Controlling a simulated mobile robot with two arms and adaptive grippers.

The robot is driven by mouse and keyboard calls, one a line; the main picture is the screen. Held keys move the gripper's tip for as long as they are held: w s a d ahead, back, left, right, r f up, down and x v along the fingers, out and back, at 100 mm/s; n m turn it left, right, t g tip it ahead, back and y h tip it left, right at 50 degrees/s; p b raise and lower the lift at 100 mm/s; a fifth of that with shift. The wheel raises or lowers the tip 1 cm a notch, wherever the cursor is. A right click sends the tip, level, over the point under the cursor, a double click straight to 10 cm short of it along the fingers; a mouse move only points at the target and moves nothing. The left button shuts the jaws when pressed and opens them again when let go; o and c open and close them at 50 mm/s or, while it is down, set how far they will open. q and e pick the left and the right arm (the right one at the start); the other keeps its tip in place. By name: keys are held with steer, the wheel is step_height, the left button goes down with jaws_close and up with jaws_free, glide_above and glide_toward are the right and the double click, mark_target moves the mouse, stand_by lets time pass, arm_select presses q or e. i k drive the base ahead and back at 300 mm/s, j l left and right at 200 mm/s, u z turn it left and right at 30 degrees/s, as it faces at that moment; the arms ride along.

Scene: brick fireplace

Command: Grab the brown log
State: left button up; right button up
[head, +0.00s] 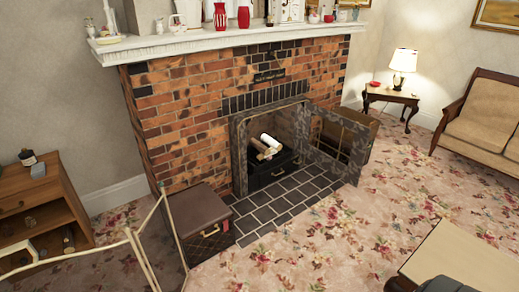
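Brown logs (266,152) lie in a dark grate (272,171) inside the brick fireplace, near the middle of the head view. They look small and partly overlap, so I cannot tell how many there are. A white log (271,142) rests on top of them, tilted. The metal fireplace door (338,142) stands swung open to the right, and the opening in front of the logs is clear. Neither of my grippers is in view.
A dark tiled hearth (277,207) lies before the fireplace. A brown box (200,222) stands at its left, near a thin-framed folding screen (145,252). A wooden table (462,258) is at lower right. Flowered carpet (340,245) between them is open.

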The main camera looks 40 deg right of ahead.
mark_target(258, 146)
steer(key=i+l, duration=0.3)
steer(key=l, duration=0.15)
steer(key=i+l, duration=0.25)
steer(key=l, duration=0.2)
steer(key=i+l, duration=0.3)
steer(key=l, duration=0.15)
steer(key=i+l, duration=0.25)
steer(key=l, duration=0.2)
steer(key=i+l, duration=0.55)
steer(key=l, duration=0.3)
steer(key=i+l, duration=0.3)
steer(key=l, duration=0.15)
steer(key=i+l, duration=0.25)
steer(key=l, duration=0.2)
